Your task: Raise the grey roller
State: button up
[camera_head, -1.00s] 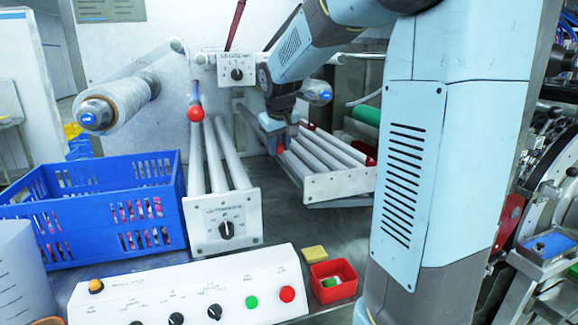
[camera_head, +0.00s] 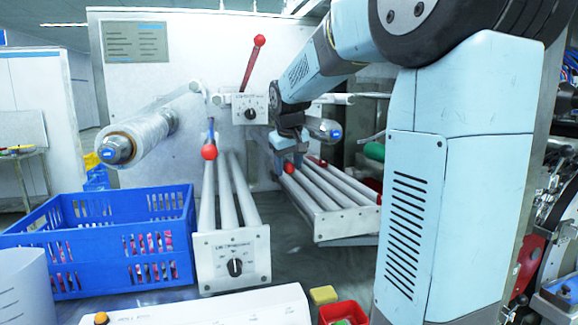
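Grey rollers lie in two racks; I cannot tell which one the task means. The left rack (camera_head: 232,262) has several long rollers (camera_head: 228,195) running back from a white end plate with a black dial. The right rack (camera_head: 345,224) has several slanted rollers (camera_head: 325,188). My gripper (camera_head: 290,165) is at the back left end of the right rack, pointing down, at a red knob (camera_head: 289,168). The knob shows right at the fingertips. The fingers are small and dark, so their grip on it is unclear.
A blue crate (camera_head: 85,240) stands at left, under a film-wrapped roll (camera_head: 145,135). A red ball handle (camera_head: 209,152) hangs above the left rack. A red lever (camera_head: 252,62) rises at the back wall. A red bin (camera_head: 343,312) and yellow block (camera_head: 323,294) lie in front.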

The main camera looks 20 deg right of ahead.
jog(key=shift+o, duration=0.5)
jog(key=shift+s, duration=0.1)
jog(key=v, duration=1.3)
jog(key=shift+s+r, duration=0.15)
jog(key=shift+r, duration=0.15)
jog(key=s+a+f+y, duration=0.1)
jog(key=s+a+f, duration=0.1)
jog(key=s+f, duration=0.7)
jog(key=s+a+f+m+t, duration=0.1)
jog(key=s+a+f, duration=0.2)
jog(key=s+f, duration=0.6)
jog(key=s, duration=0.6)
jog(key=shift+a+y, duration=0.25)
jog(key=shift+y, duration=0.15)
